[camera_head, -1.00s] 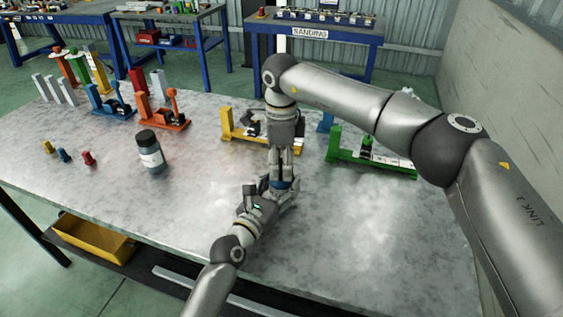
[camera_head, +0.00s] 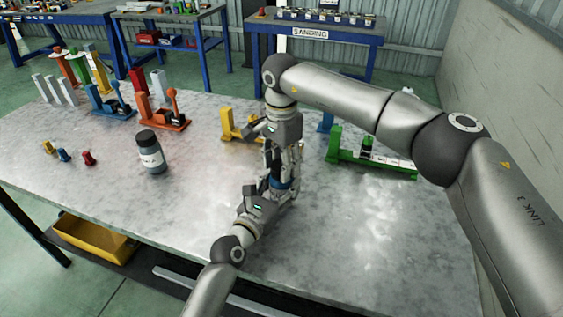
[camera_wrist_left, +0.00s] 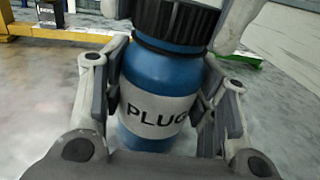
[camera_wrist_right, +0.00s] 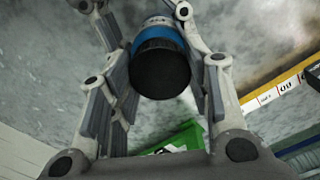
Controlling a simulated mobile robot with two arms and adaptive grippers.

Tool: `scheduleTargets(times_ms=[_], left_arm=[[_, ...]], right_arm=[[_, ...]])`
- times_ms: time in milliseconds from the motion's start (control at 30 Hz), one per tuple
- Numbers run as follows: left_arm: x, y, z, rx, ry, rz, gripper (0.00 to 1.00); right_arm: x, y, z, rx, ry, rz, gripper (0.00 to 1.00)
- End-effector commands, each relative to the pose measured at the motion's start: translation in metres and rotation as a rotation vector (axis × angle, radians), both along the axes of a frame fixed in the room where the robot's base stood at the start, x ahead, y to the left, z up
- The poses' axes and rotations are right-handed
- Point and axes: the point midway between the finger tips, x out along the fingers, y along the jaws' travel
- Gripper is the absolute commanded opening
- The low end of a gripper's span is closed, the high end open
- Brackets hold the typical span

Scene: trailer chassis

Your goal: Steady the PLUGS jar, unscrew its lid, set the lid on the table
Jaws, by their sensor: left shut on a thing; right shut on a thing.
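The PLUGS jar (camera_wrist_left: 155,88) is blue with a white label and stands upright between the fingers of my left gripper (camera_wrist_left: 160,105). In the head view only a small blue part of the jar (camera_head: 282,184) shows between my two grippers. Its black ribbed lid (camera_wrist_left: 178,18) is on top of the jar; it also shows in the right wrist view (camera_wrist_right: 160,70). My left gripper (camera_head: 277,191) is shut on the jar body. My right gripper (camera_head: 283,170) points down from above and is shut on the lid, with a finger on either side (camera_wrist_right: 163,75).
A grey jar with a black lid (camera_head: 151,153) stands to the left on the metal table (camera_head: 200,215). A yellow fixture (camera_head: 226,124) and a green fixture (camera_head: 370,168) stand behind and to the right. Several small plugs (camera_head: 64,155) lie at far left. The front right table is clear.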

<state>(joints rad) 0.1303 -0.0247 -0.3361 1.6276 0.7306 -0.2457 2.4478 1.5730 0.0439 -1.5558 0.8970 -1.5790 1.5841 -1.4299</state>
Motion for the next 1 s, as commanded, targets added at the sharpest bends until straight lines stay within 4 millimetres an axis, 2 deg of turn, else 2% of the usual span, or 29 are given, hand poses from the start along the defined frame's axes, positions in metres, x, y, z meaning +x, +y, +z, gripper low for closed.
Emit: scheduleTargets(times_ms=[1000], left_arm=[[0.000,0.000,-0.001,0.000,0.002,-0.001,0.00]], right_arm=[[0.000,0.000,0.022,0.000,0.000,-0.002,0.17]])
